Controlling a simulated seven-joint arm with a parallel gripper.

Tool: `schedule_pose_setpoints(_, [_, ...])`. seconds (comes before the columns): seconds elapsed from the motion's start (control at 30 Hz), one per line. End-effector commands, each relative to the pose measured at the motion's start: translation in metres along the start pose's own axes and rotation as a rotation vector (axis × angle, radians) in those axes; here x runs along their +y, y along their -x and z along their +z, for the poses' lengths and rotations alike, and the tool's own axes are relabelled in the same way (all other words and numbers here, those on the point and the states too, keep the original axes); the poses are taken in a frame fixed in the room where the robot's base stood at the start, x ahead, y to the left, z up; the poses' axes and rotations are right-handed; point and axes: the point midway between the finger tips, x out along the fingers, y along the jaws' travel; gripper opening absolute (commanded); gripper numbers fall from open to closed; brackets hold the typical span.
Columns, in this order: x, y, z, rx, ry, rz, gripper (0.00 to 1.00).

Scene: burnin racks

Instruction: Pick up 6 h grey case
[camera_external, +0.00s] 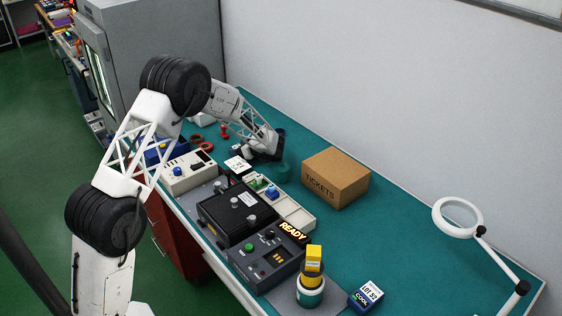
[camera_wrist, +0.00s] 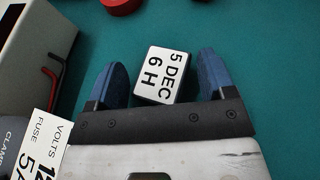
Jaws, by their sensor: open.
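The 6 h case (camera_wrist: 162,74) shows in the wrist view as a small block with a white top label reading "5 DEC 6 H" and a darker edge. It lies on the teal bench top, slightly turned. My gripper (camera_wrist: 164,70) is open, with one blue fingertip to the left of the case and the other to the right. A gap shows on both sides, and the right gap is wider. In the external view my gripper (camera_external: 266,152) is low over the far part of the bench, and I cannot make out the case there.
A beige instrument (camera_wrist: 28,42) and a "VOLTS/FUSE" card (camera_wrist: 42,145) are left of my gripper in the wrist view. A red object (camera_wrist: 121,4) is ahead. A cardboard TICKETS box (camera_external: 336,178), black rack unit (camera_external: 237,213) and white tray (camera_external: 294,214) stand nearby.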

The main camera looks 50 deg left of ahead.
Motion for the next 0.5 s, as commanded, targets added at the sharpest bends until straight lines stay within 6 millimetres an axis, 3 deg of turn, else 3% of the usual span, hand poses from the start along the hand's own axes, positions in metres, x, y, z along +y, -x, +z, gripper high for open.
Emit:
schedule_pose_setpoints(0.2, [0.0000,0.0001,0.0001,0.000,0.000,0.000,0.74])
schedule_pose_setpoints(0.5, [0.0000,0.0001,-0.0001,0.000,0.000,0.000,0.29])
